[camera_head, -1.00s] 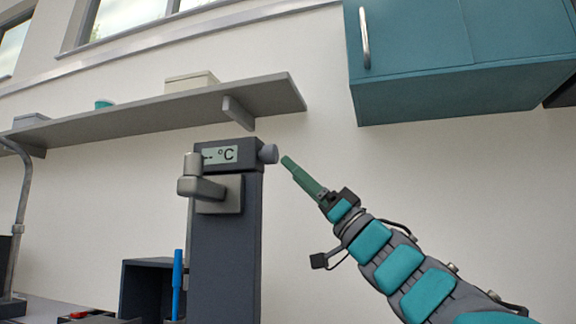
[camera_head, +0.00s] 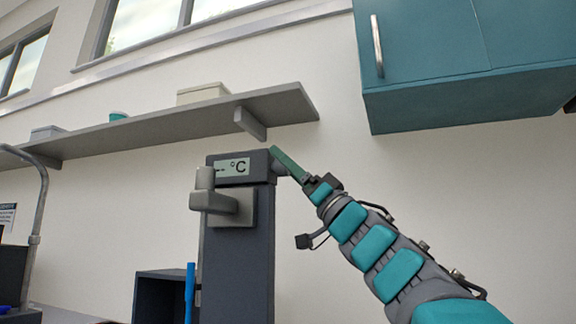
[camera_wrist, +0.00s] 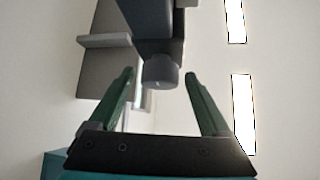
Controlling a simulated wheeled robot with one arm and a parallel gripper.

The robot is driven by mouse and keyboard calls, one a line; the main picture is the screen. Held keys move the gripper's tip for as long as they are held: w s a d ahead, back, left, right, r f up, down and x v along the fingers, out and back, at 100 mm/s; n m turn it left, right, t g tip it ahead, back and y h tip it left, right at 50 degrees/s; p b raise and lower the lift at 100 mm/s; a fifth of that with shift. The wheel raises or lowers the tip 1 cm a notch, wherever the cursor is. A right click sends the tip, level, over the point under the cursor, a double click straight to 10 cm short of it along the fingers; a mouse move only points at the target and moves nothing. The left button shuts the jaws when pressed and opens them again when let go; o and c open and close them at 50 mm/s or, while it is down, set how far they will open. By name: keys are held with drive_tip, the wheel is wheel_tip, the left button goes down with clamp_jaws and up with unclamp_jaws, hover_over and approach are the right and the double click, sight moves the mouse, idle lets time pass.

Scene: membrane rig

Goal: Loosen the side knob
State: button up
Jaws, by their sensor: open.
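The side knob (camera_wrist: 161,72) is a grey round knob on the side of a dark upright rig (camera_head: 236,262). In the head view the knob (camera_head: 278,168) is partly hidden behind my gripper's green fingers. My gripper (camera_head: 275,151) reaches up to it from the lower right. In the wrist view my gripper (camera_wrist: 160,76) is open, with one green finger on each side of the knob and visible gaps between. The rig has a display (camera_head: 232,167) reading "-- °C" and a grey lever-like fitting (camera_head: 214,200) on its front.
A grey wall shelf (camera_head: 180,117) runs above and left of the rig, with boxes on it. A teal cabinet (camera_head: 460,85) hangs at the upper right. A blue upright object (camera_head: 189,290) stands left of the rig. Bare wall lies right of the rig.

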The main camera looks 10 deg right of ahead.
drive_tip(key=shift+c, duration=0.2)
clamp_jaws()
idle(0.4)
